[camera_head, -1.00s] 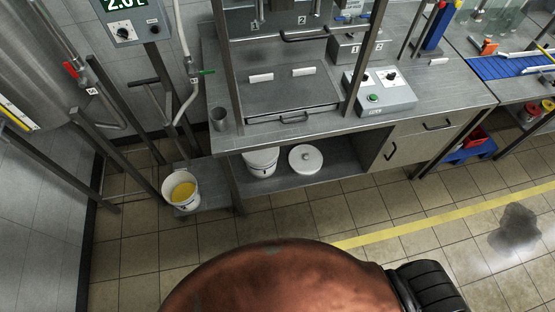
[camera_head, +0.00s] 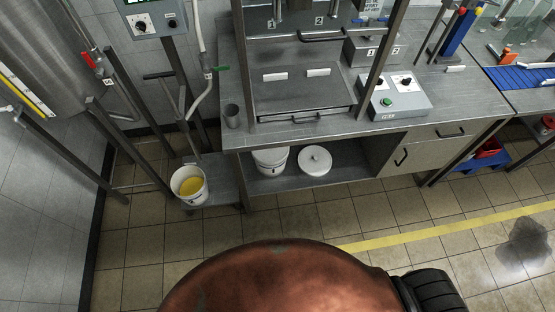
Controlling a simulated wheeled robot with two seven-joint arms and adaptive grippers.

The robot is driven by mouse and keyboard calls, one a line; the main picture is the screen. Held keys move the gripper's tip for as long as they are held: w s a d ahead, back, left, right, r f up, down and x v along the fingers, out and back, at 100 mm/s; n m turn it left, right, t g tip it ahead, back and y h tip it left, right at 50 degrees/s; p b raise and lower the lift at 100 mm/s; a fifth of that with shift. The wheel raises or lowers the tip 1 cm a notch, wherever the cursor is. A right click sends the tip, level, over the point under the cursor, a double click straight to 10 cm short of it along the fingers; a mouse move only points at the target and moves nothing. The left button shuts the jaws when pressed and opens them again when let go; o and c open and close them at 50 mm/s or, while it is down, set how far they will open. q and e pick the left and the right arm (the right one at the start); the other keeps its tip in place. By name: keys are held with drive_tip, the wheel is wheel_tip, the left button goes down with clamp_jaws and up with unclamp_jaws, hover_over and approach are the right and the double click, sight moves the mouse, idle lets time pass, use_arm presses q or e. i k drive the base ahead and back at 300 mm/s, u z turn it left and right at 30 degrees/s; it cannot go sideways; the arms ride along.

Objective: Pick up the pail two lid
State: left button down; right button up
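A round white lid (camera_head: 314,160) with a small knob lies flat on the lower shelf under the steel bench. A white pail (camera_head: 271,159) stands just left of it on the same shelf, its upper part partly under the bench top. Another white pail (camera_head: 189,186) with yellow contents stands on a low stand to the left, open at the top. I cannot read which pail is number two. Neither of my grippers is in view.
The steel bench top (camera_head: 300,135) overhangs the lower shelf (camera_head: 350,165). A bench leg (camera_head: 239,185) stands left of the shelf. A control box (camera_head: 394,97) and a metal cup (camera_head: 232,116) sit on the bench. Tiled floor before it is clear, with a dark stain (camera_head: 526,240) at right.

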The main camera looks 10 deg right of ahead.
sight(313, 161)
drive_tip(key=u, duration=2.85)
drive_tip(key=k, duration=1.15)
drive_tip(key=z, duration=1.95)
